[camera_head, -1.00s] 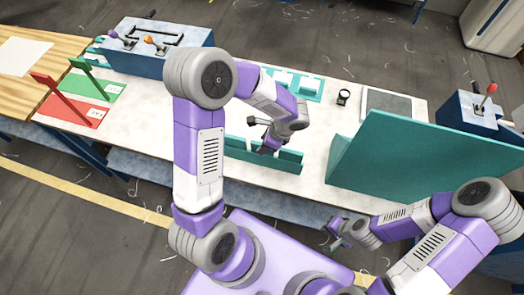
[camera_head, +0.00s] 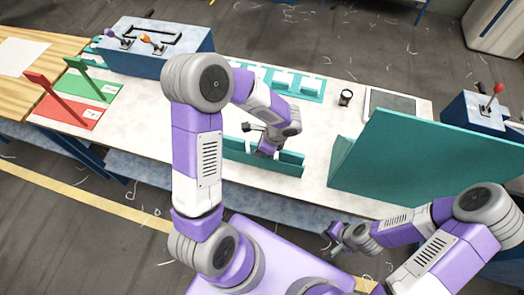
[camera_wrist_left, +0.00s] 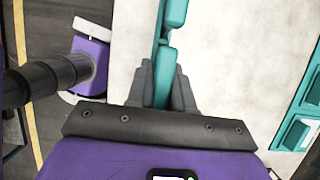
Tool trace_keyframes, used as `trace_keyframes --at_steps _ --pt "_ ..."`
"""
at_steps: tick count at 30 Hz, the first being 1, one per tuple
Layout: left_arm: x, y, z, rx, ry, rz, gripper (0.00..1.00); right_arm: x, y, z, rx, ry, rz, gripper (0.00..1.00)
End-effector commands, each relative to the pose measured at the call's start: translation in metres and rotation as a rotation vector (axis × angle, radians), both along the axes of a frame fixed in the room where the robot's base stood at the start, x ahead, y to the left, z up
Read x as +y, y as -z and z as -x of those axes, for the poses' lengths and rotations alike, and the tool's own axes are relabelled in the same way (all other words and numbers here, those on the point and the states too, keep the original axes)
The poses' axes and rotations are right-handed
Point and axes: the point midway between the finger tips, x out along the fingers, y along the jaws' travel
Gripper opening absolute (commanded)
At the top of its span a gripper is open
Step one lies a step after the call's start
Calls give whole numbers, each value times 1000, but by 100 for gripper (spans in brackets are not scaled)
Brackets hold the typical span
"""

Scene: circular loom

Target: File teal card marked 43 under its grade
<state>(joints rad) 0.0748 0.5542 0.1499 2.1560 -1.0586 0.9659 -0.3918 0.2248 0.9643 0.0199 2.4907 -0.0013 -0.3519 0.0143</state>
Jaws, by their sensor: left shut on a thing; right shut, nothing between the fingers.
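My left gripper (camera_head: 265,151) is low over the teal rack (camera_head: 234,152) at the table's front edge. In the left wrist view its fingers (camera_wrist_left: 163,80) are shut on a thin teal card (camera_wrist_left: 163,72), seen edge-on. No number on it can be read. Another teal strip (camera_wrist_left: 174,18) lies in line just beyond the fingers. Whether the card is clear of the rack cannot be told. My right gripper (camera_head: 335,235) is shut and empty in front of the table. A red tray (camera_head: 72,112) and a green tray (camera_head: 98,91), each with a bar and a white label, lie at the left.
A large teal panel (camera_head: 430,160) stands at the right. Teal pockets with white tags (camera_head: 311,87) lie at the back, beside a small black dial (camera_head: 346,97) and a grey pad (camera_head: 392,104). Blue lever boxes (camera_head: 160,55) stand at both ends. The white table (camera_head: 165,105) is bare left of the rack.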

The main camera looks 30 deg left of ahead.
Motion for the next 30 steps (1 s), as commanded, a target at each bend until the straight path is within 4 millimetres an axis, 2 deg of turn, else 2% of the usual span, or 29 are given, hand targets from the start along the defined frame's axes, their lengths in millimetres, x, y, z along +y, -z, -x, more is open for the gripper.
trace_keyframes --at_steps 23,30 --pt "0 -14 0 -1 0 0 0 0 -9 0 0 0 0 0" --pt "0 -34 -1 -2 1 0 0 0 -26 0 0 0 0 0"
